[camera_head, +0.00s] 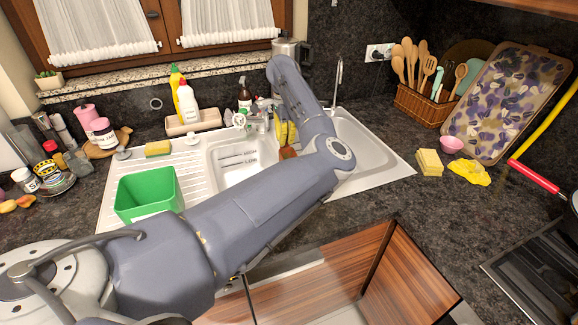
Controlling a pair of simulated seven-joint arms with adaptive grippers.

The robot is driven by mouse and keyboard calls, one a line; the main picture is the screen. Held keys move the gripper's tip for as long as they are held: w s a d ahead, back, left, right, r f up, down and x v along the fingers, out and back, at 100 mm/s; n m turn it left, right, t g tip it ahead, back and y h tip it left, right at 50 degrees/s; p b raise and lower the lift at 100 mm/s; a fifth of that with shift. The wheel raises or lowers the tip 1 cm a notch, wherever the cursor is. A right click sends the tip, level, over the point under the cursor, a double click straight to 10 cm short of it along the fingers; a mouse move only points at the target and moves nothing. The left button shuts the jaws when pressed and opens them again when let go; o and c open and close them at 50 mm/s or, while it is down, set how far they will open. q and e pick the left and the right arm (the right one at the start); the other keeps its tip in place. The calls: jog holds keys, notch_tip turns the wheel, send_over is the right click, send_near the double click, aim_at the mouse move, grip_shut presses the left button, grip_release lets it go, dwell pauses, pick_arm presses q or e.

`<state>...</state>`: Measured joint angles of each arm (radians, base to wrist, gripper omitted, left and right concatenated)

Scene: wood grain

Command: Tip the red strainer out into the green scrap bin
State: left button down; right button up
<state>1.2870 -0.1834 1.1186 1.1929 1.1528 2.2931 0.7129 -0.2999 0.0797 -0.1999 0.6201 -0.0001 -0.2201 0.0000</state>
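The green scrap bin (148,192) stands open on the white drainboard left of the sink; the part of its inside that shows looks empty. My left arm comes in from the lower left, crosses in front of the sink and bends back toward the window. Its far end (289,50) is at the back of the counter. The fingers are too small and covered to read. I cannot make out the red strainer for certain; a small reddish-brown patch (288,152) shows in the sink behind my arm. My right gripper is not in view.
The sink (372,150) has a faucet (338,80) behind it. Bottles (187,103) stand in a tray at the back. A sponge (158,148) lies behind the bin. Jars crowd the left. A utensil basket (424,105), patterned tray (508,100) and red handle (534,178) are right.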

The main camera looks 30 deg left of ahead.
pick_arm(q)
jog(key=shift+r, duration=1.25)
jog(key=shift+r, duration=0.15)
jog(key=shift+r, duration=1.1)
jog(key=shift+r, duration=0.1)
